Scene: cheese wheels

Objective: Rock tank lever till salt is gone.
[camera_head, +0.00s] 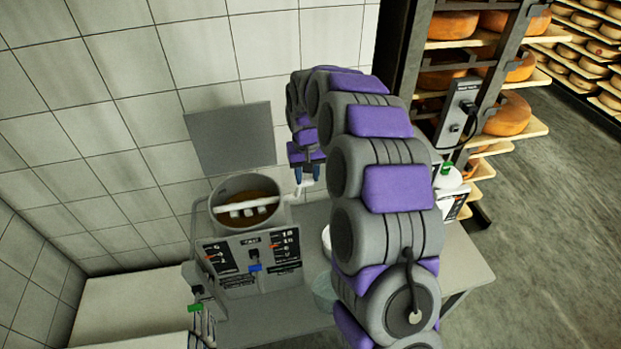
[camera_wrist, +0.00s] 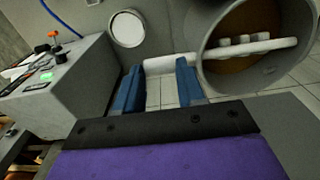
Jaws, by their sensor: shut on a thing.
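The tank (camera_head: 283,217) is a round grey vessel on a grey control unit, with brown contents (camera_head: 261,190) and a white bar with stubby paddles (camera_head: 247,207) across its mouth. The white lever (camera_head: 290,193) sticks out from the tank's right side. My gripper (camera_head: 306,172) is at the lever's outer end. In the wrist view, my blue fingers (camera_wrist: 158,68) stand on either side of the lever (camera_wrist: 162,63), which runs right to the tank (camera_wrist: 213,72). My gripper is shut on the lever. I cannot make out any salt in the tank.
A control panel (camera_head: 252,253) with switches faces the front of the tank. A grey plate (camera_head: 232,138) stands behind it against the tiled wall. A clear bowl (camera_head: 325,291) is partly hidden by my arm. Racks of cheese wheels (camera_head: 508,113) stand at right, beside open floor.

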